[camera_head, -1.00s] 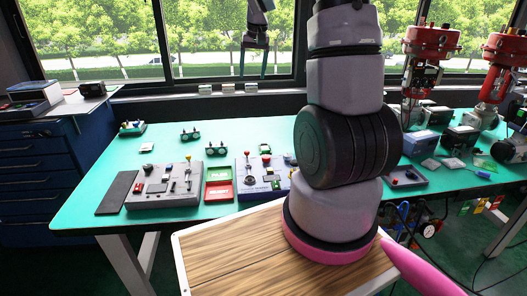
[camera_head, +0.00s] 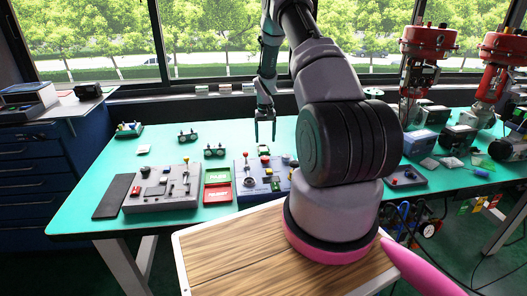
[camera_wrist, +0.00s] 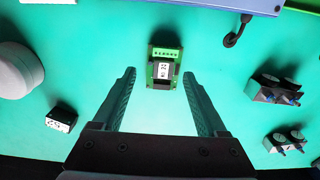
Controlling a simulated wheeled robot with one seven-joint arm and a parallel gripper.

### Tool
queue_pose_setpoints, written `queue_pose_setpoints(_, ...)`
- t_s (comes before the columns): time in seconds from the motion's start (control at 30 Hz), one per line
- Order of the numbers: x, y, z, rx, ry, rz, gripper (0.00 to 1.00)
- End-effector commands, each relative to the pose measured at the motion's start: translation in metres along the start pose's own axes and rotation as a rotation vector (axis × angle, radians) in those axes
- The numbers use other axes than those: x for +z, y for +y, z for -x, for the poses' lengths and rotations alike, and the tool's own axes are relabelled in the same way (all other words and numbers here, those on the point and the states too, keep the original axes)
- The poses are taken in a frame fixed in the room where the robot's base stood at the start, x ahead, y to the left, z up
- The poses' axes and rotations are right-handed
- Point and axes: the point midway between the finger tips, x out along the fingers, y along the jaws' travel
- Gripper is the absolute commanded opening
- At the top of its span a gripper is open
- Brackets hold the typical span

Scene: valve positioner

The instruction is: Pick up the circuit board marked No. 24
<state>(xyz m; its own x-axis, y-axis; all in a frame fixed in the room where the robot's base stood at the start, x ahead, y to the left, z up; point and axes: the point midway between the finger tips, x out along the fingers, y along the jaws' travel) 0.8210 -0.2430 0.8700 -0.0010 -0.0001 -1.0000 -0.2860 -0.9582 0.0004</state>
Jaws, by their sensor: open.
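The circuit board (camera_wrist: 164,68) shows in the wrist view as a small green board with a green terminal strip at its top and a dark block with a white label. The label seems to read No. 24, though the print is small. The board lies flat on the teal bench. My gripper (camera_wrist: 160,76) is open and empty, with one finger toward each side of the board in this view, apart from it. In the head view my gripper (camera_head: 265,138) points down over the bench, behind the right control panel. The board is too small to make out clearly there.
The control panel (camera_head: 249,189) with a red knob stands in front of my gripper. Another panel (camera_head: 162,197) and green and red trays (camera_head: 218,176) lie left. Small twin-knob parts (camera_head: 214,151) are on the teal bench (camera_head: 110,165).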

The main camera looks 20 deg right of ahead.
Motion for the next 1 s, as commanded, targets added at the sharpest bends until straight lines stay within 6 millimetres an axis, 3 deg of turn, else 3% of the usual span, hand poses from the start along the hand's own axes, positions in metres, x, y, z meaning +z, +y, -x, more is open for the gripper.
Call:
queue_pose_setpoints(0.23,0.0,-0.003,-0.017,0.0,0.0,0.001,0.75)
queue_pose_setpoints(0.5,-0.001,-0.006,-0.054,-0.001,0.0,-0.001,0.75)
queue_pose_setpoints(0.73,-0.002,-0.007,-0.056,-0.001,0.002,-0.001,0.75)
queue_pose_setpoints(0.77,-0.001,-0.007,-0.056,-0.001,0.002,-0.001,0.67)
queue_pose_setpoints(0.9,-0.001,-0.007,-0.056,-0.001,0.001,-0.001,0.14)
queue_pose_setpoints(1.0,-0.001,-0.007,-0.056,-0.001,0.001,-0.001,0.14)
